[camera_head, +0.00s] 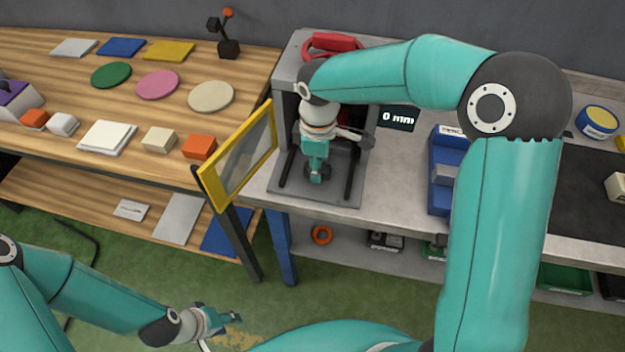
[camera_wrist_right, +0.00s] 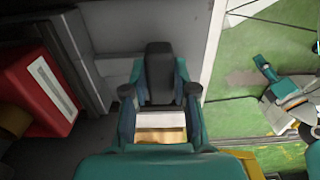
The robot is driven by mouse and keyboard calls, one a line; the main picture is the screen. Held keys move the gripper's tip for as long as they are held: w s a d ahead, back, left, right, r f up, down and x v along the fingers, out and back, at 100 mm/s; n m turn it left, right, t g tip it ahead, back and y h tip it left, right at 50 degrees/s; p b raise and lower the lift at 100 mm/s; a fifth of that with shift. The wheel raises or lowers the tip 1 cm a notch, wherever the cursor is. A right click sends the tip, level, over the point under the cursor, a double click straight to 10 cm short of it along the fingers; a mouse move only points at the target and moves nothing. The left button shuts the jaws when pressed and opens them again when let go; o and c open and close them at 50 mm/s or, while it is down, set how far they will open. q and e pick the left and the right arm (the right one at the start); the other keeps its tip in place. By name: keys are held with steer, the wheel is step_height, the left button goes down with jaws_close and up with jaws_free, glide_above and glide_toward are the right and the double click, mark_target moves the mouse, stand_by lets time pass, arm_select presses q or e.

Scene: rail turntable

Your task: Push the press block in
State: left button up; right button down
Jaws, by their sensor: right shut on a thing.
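The grey press (camera_head: 292,55) stands on the bench with a dark base plate (camera_head: 287,199) and two dark rails. My right gripper (camera_head: 317,172) points down inside the press, low over the base plate. In the right wrist view my right gripper (camera_wrist_right: 160,97) is shut on a dark grey block (camera_wrist_right: 160,70), which shows between its two fingers. I cannot tell whether this is the press block or a part of it. My left gripper (camera_head: 225,319) hangs over the green floor, away from the bench; its finger gap is not clear.
A yellow-framed clear guard (camera_head: 214,186) stands open left of the press. A display (camera_head: 397,117) reads 0 mm. A red part (camera_head: 333,41) is at the press top. A blue bin (camera_head: 440,185) is to the right. The left wooden table (camera_head: 60,150) carries discs and blocks.

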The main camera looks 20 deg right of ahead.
steer(key=shift+w+d+r, duration=0.15)
steer(key=shift+w, duration=0.1)
steer(key=c, duration=0.9)
jaws_free()
steer(key=shift+s, duration=0.1)
step_height(320, 180, up, 12)
steer(key=shift+f, duration=0.15)
